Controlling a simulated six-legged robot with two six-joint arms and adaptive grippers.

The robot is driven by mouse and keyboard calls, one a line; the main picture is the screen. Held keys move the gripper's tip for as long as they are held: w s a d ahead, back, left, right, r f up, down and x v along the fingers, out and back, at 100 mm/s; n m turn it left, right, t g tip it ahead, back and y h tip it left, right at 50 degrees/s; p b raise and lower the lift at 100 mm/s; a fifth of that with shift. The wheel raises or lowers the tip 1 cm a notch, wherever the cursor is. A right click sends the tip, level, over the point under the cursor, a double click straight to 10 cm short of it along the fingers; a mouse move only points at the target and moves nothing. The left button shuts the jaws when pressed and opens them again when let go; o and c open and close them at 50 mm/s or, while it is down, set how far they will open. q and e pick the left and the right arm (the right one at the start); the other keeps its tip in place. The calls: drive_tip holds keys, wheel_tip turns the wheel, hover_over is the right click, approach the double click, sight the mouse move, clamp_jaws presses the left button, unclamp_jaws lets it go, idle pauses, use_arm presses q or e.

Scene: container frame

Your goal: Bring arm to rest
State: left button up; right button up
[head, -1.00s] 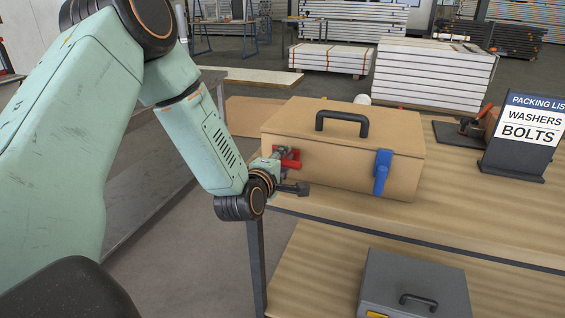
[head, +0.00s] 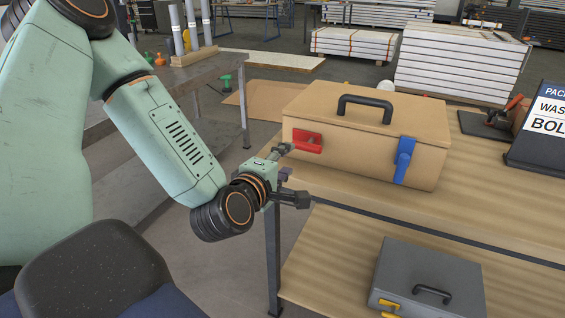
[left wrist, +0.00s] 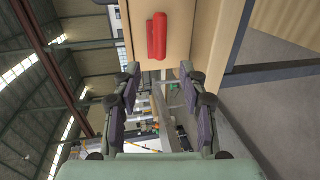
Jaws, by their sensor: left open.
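My left arm comes in from the left in the head view. Its gripper (head: 292,174) is open and empty, in front of and below the left end of a tan box (head: 360,135). My right gripper is not in view.
The box stands on a wooden bench (head: 470,200) with a packing-list sign (head: 540,130) at right. A grey case (head: 430,275) with a yellow latch lies on the lower shelf. A metal table (head: 190,70) stands behind my arm. Free floor lies left of the bench.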

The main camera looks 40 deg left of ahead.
use_arm(q)
drive_tip(key=shift+s+d+r, duration=0.1)
drive_tip(key=shift+s, duration=0.35)
idle(0.3)
